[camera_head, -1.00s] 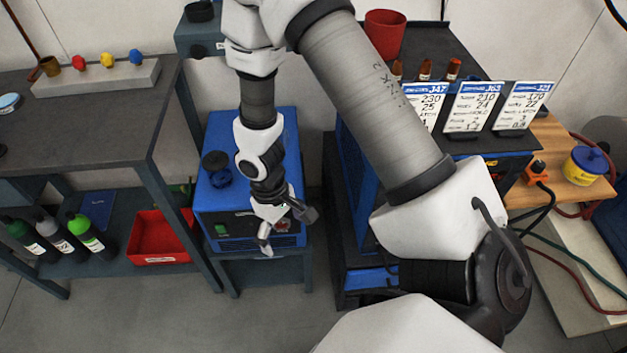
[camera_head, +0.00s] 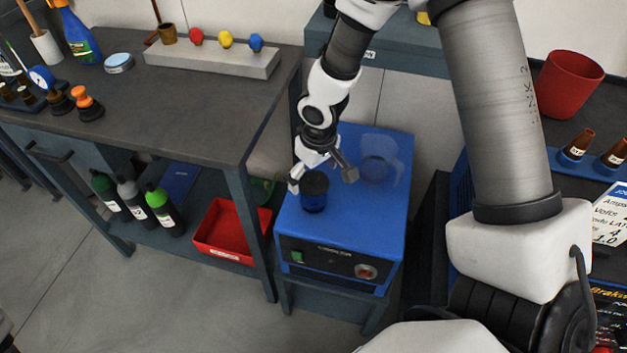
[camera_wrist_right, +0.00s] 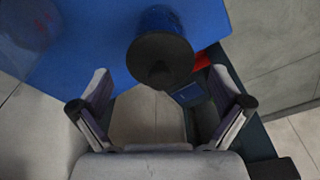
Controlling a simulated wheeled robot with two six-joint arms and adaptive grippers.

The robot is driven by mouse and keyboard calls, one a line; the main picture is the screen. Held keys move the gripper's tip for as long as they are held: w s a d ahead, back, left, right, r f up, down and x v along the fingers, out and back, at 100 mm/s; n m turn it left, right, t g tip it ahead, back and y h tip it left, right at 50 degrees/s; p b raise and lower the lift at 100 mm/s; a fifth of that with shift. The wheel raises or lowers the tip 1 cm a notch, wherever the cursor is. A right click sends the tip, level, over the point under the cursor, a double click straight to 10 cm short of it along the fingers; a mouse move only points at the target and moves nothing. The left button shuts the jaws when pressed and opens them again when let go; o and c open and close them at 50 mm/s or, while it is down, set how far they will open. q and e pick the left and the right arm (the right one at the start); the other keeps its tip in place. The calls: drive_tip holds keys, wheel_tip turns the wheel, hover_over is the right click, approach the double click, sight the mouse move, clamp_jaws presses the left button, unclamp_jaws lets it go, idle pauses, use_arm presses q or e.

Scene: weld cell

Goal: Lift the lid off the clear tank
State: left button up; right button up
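A small dark blue see-through tank (camera_head: 315,205) stands on top of the blue cooler unit (camera_head: 350,222). Its round black lid (camera_head: 314,184) sits on it. In the right wrist view the lid (camera_wrist_right: 160,62) is seen from above with a raised knob, and the tank's blue side (camera_wrist_right: 160,18) shows beyond it. My right gripper (camera_head: 321,180) is open and empty beside the tank, fingers spread to either side of the lid in the head view. In the wrist view the lid lies ahead of the open fingers (camera_wrist_right: 161,106), touching neither. My left gripper is not seen.
A faint transparent round vessel (camera_head: 380,165) stands behind the tank on the cooler. A grey workbench (camera_head: 190,105) is close on the left, with a red bin (camera_head: 232,232) and bottles beneath. A red pot (camera_head: 568,84) stands at right. Floor in front is open.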

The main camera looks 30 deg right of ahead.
drive_tip(key=shift+s+a+r, duration=0.1)
drive_tip(key=shift+s+r, duration=0.05)
drive_tip(key=shift+s, duration=0.05)
drive_tip(key=c, duration=1.7)
drive_tip(key=shift+c, duration=0.5)
drive_tip(key=shift+s, duration=0.1)
